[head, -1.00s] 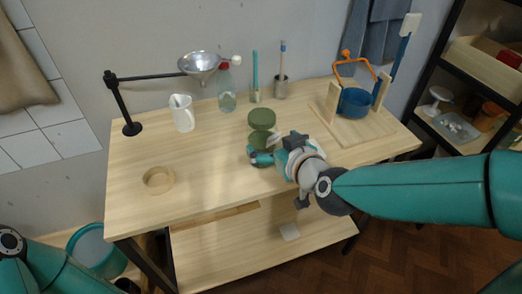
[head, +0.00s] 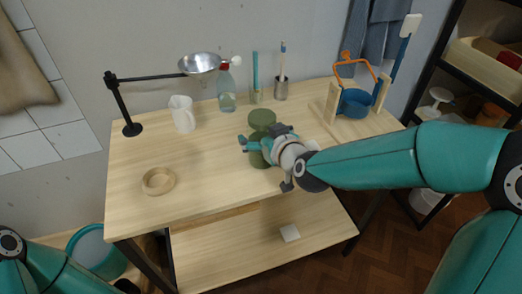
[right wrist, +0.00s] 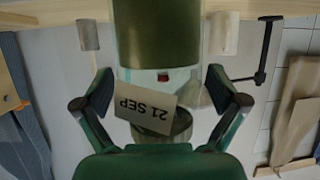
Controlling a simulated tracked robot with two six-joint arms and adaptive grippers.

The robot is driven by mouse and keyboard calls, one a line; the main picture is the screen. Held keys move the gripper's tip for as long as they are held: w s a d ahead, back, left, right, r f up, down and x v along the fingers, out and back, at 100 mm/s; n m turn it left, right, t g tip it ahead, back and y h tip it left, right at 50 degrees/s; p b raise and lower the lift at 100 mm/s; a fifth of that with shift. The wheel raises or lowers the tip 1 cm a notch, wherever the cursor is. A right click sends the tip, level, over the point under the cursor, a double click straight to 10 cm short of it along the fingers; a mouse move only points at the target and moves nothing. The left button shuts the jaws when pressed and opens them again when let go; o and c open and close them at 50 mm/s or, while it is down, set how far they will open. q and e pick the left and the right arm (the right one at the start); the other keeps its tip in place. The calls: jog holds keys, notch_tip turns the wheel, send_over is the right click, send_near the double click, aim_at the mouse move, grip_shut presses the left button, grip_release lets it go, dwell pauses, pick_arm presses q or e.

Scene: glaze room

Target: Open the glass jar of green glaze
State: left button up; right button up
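The glass jar (head: 259,160) stands near the middle of the tabletop, with a green top (head: 262,117) and green in its lower part. In the right wrist view, which is upside down, the jar's green part (right wrist: 157,32) is at the top, with clear glass below. A tag reading "21 SEP" (right wrist: 147,110) shows in front of the glass. My right gripper (head: 262,137) is open, its fingers on either side of the jar below the green top; I see no clear grip. My left arm shows at lower left, but its gripper is out of view.
Behind are a white pitcher (head: 183,114), a funnel (head: 199,63) on a black stand, a red-capped bottle (head: 226,92) and tool holders. A blue pot (head: 354,103) in a wooden frame is at right. Left of the jar is clear.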

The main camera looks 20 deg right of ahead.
jog(key=c, duration=1.3)
jog(key=shift+w+r, duration=0.1)
jog(key=shift+r, duration=0.05)
jog(key=shift+c, duration=1.4)
jog(key=shift+r, duration=0.1)
